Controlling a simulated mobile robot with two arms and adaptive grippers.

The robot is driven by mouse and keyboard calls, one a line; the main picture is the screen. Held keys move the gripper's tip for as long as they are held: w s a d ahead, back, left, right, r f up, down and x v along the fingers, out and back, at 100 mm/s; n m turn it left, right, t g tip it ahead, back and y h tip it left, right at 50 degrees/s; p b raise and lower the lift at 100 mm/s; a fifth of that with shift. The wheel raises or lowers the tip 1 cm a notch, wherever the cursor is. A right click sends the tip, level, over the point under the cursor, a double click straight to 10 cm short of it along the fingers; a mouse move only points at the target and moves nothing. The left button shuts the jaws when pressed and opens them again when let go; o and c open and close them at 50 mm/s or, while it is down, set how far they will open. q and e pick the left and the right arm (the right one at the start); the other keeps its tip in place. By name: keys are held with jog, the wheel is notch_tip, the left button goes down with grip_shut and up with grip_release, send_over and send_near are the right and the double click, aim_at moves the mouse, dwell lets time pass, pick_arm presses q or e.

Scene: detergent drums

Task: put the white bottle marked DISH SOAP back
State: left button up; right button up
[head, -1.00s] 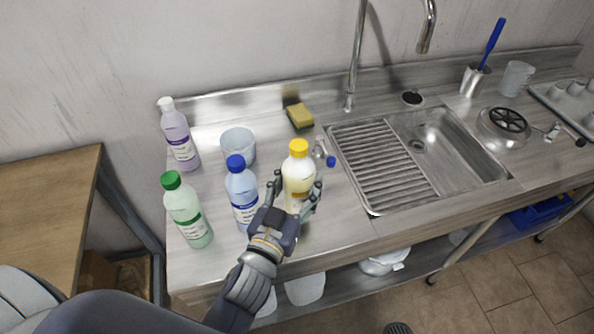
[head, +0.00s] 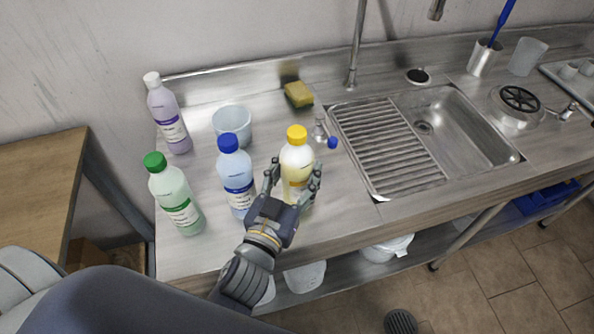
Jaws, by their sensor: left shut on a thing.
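My left gripper (head: 288,188) is shut on a pale, whitish-yellow bottle with a yellow cap (head: 296,157). The bottle is upright near the front of the steel counter, just right of a blue bottle (head: 235,175). Its lower part is hidden by my gripper, and I cannot tell whether its base touches the counter. Its label is mostly covered, so I cannot read DISH SOAP on it. A green-capped bottle (head: 176,198) stands at the front left, and a lilac bottle with a white cap (head: 167,115) stands behind it. My right gripper is not in view.
A clear beaker (head: 232,125) stands behind the blue bottle. A yellow sponge (head: 298,95) and a small blue-ended metal fitting (head: 321,133) lie behind the held bottle. The ribbed drainer (head: 385,147) and sink are to the right. A wooden table (head: 35,190) stands left.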

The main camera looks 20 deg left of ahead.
pick_arm(q)
jog(key=shift+f, duration=0.1)
jog(key=o, duration=1.3)
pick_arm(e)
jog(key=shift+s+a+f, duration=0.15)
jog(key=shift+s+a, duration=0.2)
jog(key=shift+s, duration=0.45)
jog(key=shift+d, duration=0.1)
pick_arm(q)
jog(key=shift+s, duration=0.15)
jog(key=s+b, duration=0.1)
jog(key=s, duration=0.3)
jog(key=s+b, duration=0.1)
jog(key=s, duration=0.2)
jog(key=s+b, duration=0.1)
jog(key=s, duration=0.3)
jog(key=shift+s+a+b, duration=0.3)
jog(key=shift+a+b, duration=0.1)
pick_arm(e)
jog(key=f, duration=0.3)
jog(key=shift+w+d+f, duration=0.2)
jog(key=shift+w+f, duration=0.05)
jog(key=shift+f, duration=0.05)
